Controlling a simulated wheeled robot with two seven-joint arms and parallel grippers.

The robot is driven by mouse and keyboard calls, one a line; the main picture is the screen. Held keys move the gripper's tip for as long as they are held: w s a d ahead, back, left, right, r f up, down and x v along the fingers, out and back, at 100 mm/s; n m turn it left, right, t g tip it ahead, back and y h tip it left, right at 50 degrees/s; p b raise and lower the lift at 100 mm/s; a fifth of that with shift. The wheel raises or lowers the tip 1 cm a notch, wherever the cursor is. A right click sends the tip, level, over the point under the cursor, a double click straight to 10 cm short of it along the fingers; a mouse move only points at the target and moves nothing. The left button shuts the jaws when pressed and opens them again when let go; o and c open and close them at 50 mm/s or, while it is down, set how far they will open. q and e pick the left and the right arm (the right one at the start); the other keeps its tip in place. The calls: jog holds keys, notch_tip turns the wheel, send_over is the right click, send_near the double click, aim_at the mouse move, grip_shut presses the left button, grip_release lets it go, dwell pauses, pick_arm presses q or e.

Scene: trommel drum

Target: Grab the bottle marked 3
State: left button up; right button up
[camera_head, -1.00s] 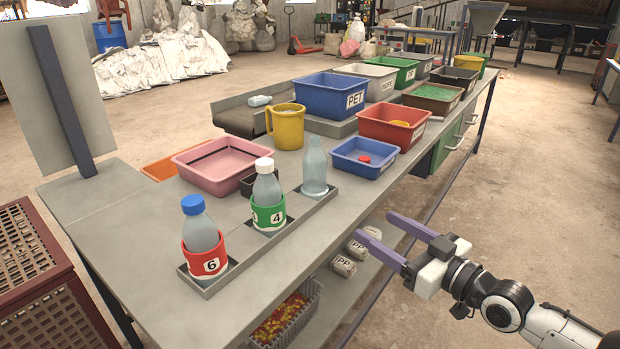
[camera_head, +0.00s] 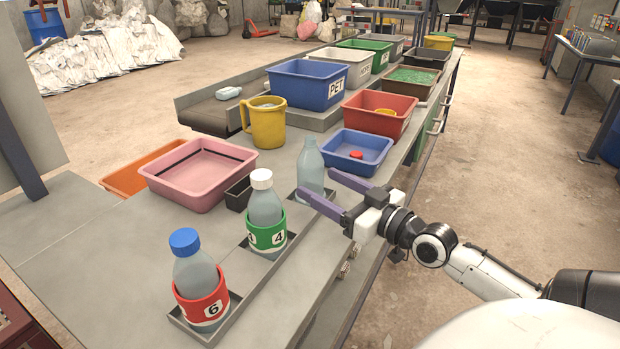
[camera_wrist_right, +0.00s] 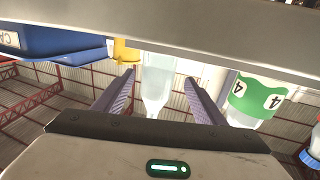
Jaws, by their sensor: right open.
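No mark 3 can be read on any bottle. A clear bottle (camera_head: 311,165) with no visible band or cap stands upright at the far end of the rack. My right gripper (camera_head: 318,182) is open beside it, fingers pointing at it. In the right wrist view this bottle (camera_wrist_right: 158,82) appears upside down in line with the gap between the fingers; I cannot tell whether they touch it. A white-capped bottle (camera_head: 264,208) with a green band marked 4 stands in the middle. A blue-capped bottle (camera_head: 194,262) with a red band marked 6 is nearest. My left gripper is not in view.
The bottles stand in a low metal rack (camera_head: 240,300) along the table edge. A blue tray (camera_head: 345,165), a yellow jug (camera_head: 266,130), a pink tub (camera_head: 190,190) and a small dark box (camera_head: 237,195) are near. Larger bins stand farther back. The floor at right is clear.

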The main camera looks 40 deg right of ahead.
aim_at(308, 173)
jog(key=shift+w+d+r, duration=0.1)
jog(key=shift+w+r, duration=0.05)
jog(key=shift+w, duration=1.25)
jog(key=shift+w+d+r, duration=0.1)
jog(key=shift+w+r, duration=0.05)
jog(key=shift+w, duration=1.2)
jog(key=c, duration=1.1)
